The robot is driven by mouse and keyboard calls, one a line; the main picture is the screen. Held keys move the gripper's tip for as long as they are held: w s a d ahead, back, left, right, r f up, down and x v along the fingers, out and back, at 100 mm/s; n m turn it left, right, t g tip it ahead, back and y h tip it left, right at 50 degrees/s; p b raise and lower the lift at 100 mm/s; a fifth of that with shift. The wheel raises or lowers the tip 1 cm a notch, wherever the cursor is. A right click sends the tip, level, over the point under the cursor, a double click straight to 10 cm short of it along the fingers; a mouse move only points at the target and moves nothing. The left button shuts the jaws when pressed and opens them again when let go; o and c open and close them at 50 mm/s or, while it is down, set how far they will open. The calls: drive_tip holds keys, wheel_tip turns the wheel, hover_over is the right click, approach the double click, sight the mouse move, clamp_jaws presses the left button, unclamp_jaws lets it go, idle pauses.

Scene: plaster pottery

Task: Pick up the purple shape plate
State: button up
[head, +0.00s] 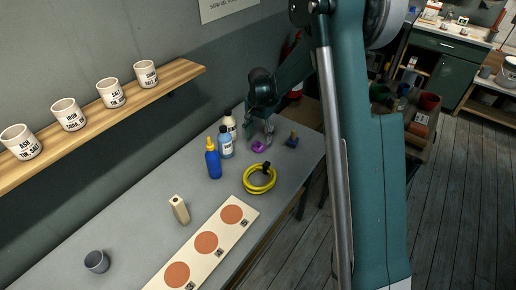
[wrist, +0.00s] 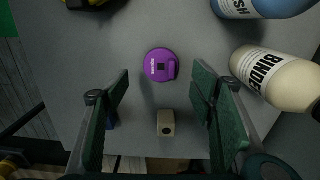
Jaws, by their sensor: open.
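The purple shape plate (head: 258,146) lies on the grey table below my gripper (head: 261,138) in the head view. In the wrist view the plate (wrist: 152,66) is a round purple disc with a raised part and a small dark square. My gripper (wrist: 160,74) is open there, its two green fingers wide apart. The plate shows between and slightly beyond the fingertips. The gripper is empty, and the gap in height between it and the plate is hard to judge.
A cream binder bottle (wrist: 275,75) and a blue bottle (wrist: 262,5) stand close on the right in the wrist view. A beige block (wrist: 166,122) shows between the fingers, lower down. In the head view, a yellow coil (head: 259,190) and a blue item (head: 292,141) lie near the plate.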

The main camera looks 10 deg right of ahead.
sight(258, 147)
drive_tip(key=shift+f, duration=0.2)
drive_tip(key=shift+a+f, duration=0.15)
drive_tip(key=shift+f, duration=2.4)
drive_tip(key=c, duration=1)
